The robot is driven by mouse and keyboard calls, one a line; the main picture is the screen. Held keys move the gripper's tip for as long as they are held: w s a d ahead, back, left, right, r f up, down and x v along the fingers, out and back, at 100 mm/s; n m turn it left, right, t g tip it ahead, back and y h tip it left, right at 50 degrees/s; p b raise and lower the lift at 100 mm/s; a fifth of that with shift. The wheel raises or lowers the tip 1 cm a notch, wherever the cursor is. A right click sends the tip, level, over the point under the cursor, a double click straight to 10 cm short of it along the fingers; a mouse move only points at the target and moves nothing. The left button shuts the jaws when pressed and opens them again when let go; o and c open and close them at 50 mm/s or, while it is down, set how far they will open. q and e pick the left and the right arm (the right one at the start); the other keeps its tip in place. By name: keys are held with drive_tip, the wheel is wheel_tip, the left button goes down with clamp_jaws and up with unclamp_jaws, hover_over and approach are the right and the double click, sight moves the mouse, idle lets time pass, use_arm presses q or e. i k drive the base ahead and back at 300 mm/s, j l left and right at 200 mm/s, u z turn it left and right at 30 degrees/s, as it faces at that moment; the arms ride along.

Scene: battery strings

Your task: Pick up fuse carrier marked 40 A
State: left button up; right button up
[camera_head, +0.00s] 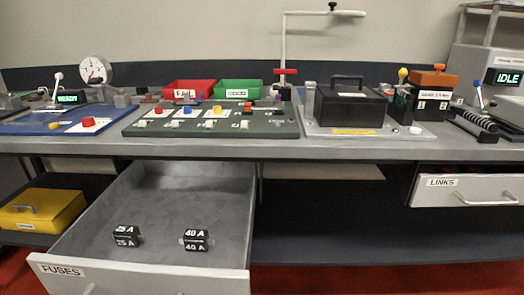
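The fuse carrier marked 40 A (196,241) is a small black block with white lettering. It lies toward the front right of the open drawer labelled FUSES (235,283). A similar black carrier marked 25 A (126,237) lies to its left in the same drawer, with a clear gap between the two. Neither of my grippers shows in the head view.
The bench top (270,150) above the drawer carries a dark green panel (215,130), red and green bins, and a black box (348,105). A second drawer labelled LINKS (470,191) is partly open at right. A yellow case (42,210) sits lower left.

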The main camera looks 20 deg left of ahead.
sight(193, 240)
drive_tip(key=j+u, duration=0.2)
drive_tip(key=u, duration=0.25)
drive_tip(key=j+u, duration=0.25)
drive_tip(key=u, duration=0.25)
